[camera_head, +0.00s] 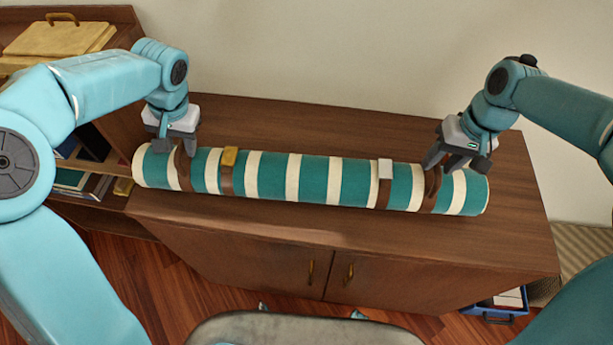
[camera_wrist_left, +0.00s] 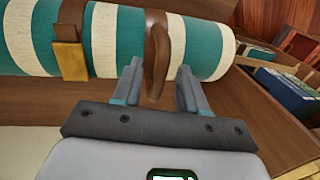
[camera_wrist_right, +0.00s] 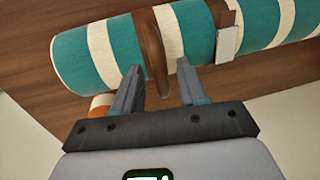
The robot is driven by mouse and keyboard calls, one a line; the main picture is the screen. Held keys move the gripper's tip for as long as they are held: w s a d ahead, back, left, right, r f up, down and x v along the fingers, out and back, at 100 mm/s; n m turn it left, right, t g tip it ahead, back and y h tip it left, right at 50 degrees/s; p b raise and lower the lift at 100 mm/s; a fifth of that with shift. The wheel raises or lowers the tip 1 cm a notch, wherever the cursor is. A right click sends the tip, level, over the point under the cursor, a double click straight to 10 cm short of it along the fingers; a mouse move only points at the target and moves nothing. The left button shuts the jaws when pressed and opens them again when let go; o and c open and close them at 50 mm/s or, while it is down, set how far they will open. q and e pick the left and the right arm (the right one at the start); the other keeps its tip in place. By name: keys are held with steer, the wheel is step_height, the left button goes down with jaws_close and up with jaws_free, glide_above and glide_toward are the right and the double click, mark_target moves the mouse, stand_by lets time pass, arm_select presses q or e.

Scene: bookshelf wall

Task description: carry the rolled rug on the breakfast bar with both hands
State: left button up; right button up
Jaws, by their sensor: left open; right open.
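The rolled rug (camera_head: 308,178), striped teal and cream, lies lengthwise on the brown wooden breakfast bar (camera_head: 290,118). Brown straps with handle loops wrap it near both ends. My left gripper (camera_head: 172,150) is open at the rug's left end; in the left wrist view, its fingers (camera_wrist_left: 157,85) stand on either side of the left brown handle (camera_wrist_left: 157,58). My right gripper (camera_head: 453,163) is open at the right end; in the right wrist view, its fingers (camera_wrist_right: 158,88) stand on either side of the right brown handle (camera_wrist_right: 150,55). Neither gripper is closed on a handle.
A yellow tag (camera_head: 230,156) and a white tag (camera_head: 385,168) sit on the rug's inner straps. A shelf with books (camera_head: 85,180) stands at the left. A blue crate (camera_head: 497,303) is on the floor at the lower right.

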arm_select(q)
steer(key=shift+a+f, duration=0.15)
steer(key=shift+f, duration=0.45)
arm_select(e)
steer(key=shift+a+f, duration=0.15)
steer(key=shift+f, duration=0.35)
arm_select(q)
steer(key=shift+f, duration=0.4)
arm_select(e)
steer(key=shift+f, duration=0.5)
arm_select(q)
jaws_close()
arm_select(e)
jaws_close()
steer(key=shift+r, duration=0.1)
